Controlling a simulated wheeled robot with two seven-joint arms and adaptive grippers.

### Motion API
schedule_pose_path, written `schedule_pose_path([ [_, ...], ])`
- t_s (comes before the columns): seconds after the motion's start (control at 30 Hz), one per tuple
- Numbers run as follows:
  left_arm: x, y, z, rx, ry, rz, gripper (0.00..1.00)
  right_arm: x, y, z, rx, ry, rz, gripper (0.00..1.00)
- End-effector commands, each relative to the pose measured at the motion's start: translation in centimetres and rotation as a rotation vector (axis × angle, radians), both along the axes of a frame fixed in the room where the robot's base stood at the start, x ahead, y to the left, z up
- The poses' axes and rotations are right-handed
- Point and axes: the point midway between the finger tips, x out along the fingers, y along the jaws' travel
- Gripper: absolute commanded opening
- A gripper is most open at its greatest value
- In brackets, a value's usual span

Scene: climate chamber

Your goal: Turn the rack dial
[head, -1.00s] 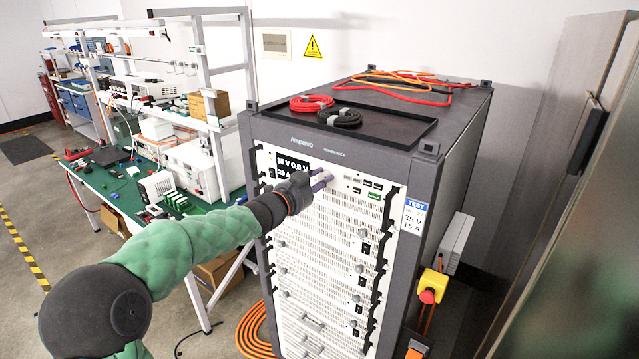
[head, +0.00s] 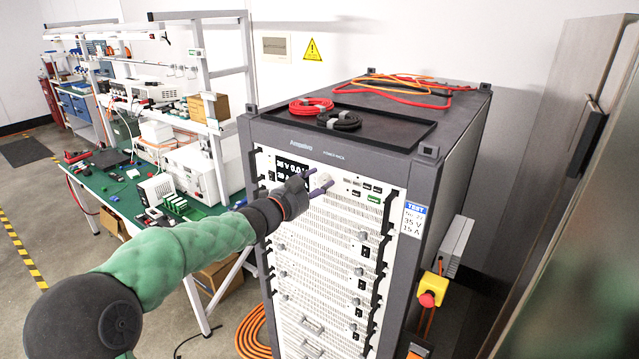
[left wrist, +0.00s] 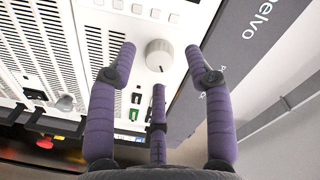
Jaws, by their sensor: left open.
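The rack dial is a pale round knob (left wrist: 159,55) with a flat face, on the rack's white top panel. In the left wrist view it stands between and just beyond the purple fingers of my open left gripper (left wrist: 160,75); I see clear gaps on both sides. In the head view the left gripper (head: 317,184) reaches the panel just right of the black display (head: 290,169), which reads about 35 V; the dial (head: 322,181) is partly hidden by the fingers there. The tall grey rack (head: 422,190) stands upright. My right gripper is not in view.
Red and black cables lie coiled in a tray (head: 403,137) on the rack. Small switches and a green connector (head: 375,199) sit right of the dial. A red emergency button (head: 428,298) is on the rack's right side. A green workbench (head: 122,197) stands at left.

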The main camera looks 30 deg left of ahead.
Motion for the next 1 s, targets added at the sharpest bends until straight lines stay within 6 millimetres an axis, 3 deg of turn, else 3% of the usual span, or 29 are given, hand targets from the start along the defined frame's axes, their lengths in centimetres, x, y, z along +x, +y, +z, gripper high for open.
schedule_pose_path([
  [0.3, -6.2, 0.7, 0.4, 0.003, -0.001, 0.003, 0.52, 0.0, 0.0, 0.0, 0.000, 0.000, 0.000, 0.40],
  [0.5, -9.2, 1.0, 0.5, 0.001, 0.000, 0.003, 0.52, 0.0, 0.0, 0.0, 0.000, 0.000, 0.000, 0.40],
  [0.7, -10.4, 1.1, 0.5, 0.000, 0.000, 0.000, 0.52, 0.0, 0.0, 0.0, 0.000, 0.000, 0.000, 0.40],
  [1.0, -10.5, 1.0, 0.5, 0.000, -0.001, -0.001, 0.52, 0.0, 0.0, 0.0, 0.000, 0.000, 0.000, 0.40],
])
